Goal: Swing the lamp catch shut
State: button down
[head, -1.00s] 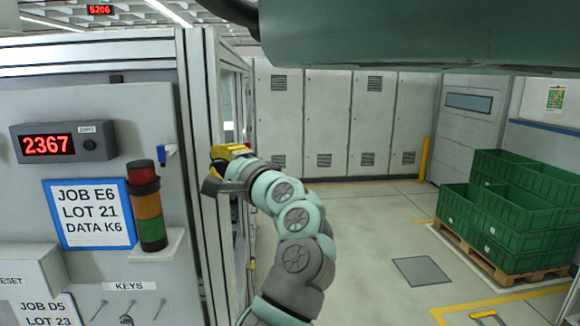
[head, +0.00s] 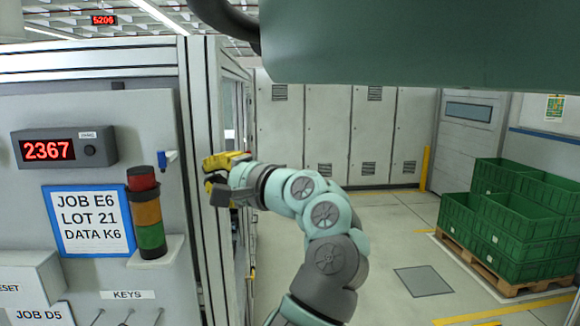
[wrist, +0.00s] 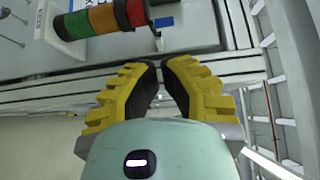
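The stack lamp (head: 150,215), red over orange over green, stands on a small shelf on the grey panel; it also shows on its side in the wrist view (wrist: 103,19). A small blue catch (head: 170,155) with a white part sits on the panel just above and right of the lamp's red top. It shows in the wrist view (wrist: 164,22) beyond my fingertips. My gripper (head: 213,178), with yellow fingers, is right of the catch and lamp, apart from both. In the wrist view my fingertips (wrist: 160,66) are close together, with nothing seen between them.
The metal frame post (head: 203,110) stands at the panel's right edge, close by my gripper. A display box (head: 64,147), a job card (head: 90,219) and key hooks are on the panel. Green crates (head: 520,215) on a pallet stand far right. The floor between is mostly clear.

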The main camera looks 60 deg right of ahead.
aim_at(163, 157)
jog(key=w, duration=1.2)
jog(key=shift+a, duration=0.25)
